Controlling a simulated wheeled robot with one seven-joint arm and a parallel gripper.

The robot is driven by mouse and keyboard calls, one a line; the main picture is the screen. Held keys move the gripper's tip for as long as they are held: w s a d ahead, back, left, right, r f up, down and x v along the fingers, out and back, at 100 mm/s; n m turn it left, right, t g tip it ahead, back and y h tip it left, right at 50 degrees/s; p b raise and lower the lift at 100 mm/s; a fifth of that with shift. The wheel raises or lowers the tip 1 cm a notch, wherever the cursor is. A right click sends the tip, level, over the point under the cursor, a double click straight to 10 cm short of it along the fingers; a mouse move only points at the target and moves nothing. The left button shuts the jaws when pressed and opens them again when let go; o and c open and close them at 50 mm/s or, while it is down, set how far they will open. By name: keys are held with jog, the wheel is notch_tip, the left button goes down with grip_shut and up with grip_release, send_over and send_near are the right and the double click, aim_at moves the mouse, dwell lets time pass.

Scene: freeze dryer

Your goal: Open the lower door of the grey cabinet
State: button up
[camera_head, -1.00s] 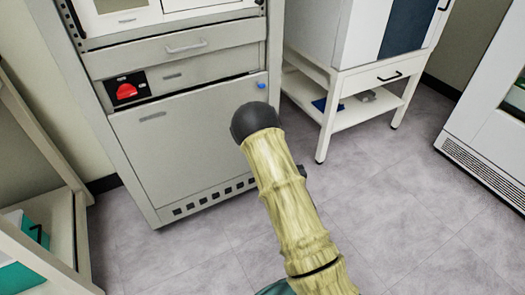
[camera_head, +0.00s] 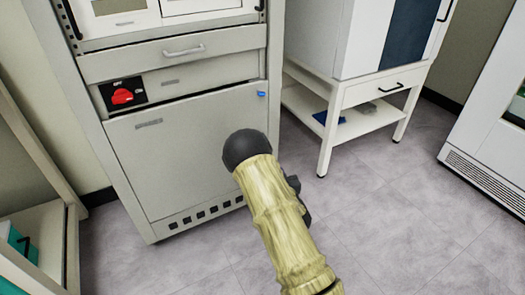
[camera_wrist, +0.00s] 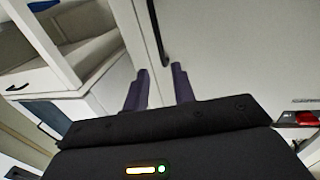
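The grey cabinet's lower door (camera_head: 195,150) is shut in the head view, with a small blue catch (camera_head: 262,93) at its top right corner. The wrist view shows the cabinet upside down, with the door's pale panel (camera_wrist: 235,50) on the right. A dark vertical handle (camera_wrist: 158,35) lies near the door's edge there; my arm hides it in the head view. My gripper (camera_wrist: 160,69) is open, its two dark fingers apart, and the handle's near end appears in line with the gap. I cannot tell whether they touch. In the head view my arm mostly hides the gripper.
A red switch (camera_head: 122,97) and a drawer with a handle (camera_head: 184,51) are above the door. A white stand (camera_head: 335,130) is close on the right, a shelf unit (camera_head: 55,240) on the left. The grey floor (camera_head: 400,200) is clear in front.

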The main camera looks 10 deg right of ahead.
jog(key=w+b, duration=0.1)
jog(key=w, duration=0.3)
jog(key=w+a+b, duration=0.1)
jog(key=w+b, duration=0.1)
jog(key=w, duration=0.2)
jog(key=w+b, duration=0.2)
jog(key=w, duration=0.2)
jog(key=shift+w+a+f, duration=0.1)
jog(key=shift+w+a, duration=0.1)
jog(key=shift+a, duration=0.05)
jog(key=shift+w, duration=0.3)
grip_shut()
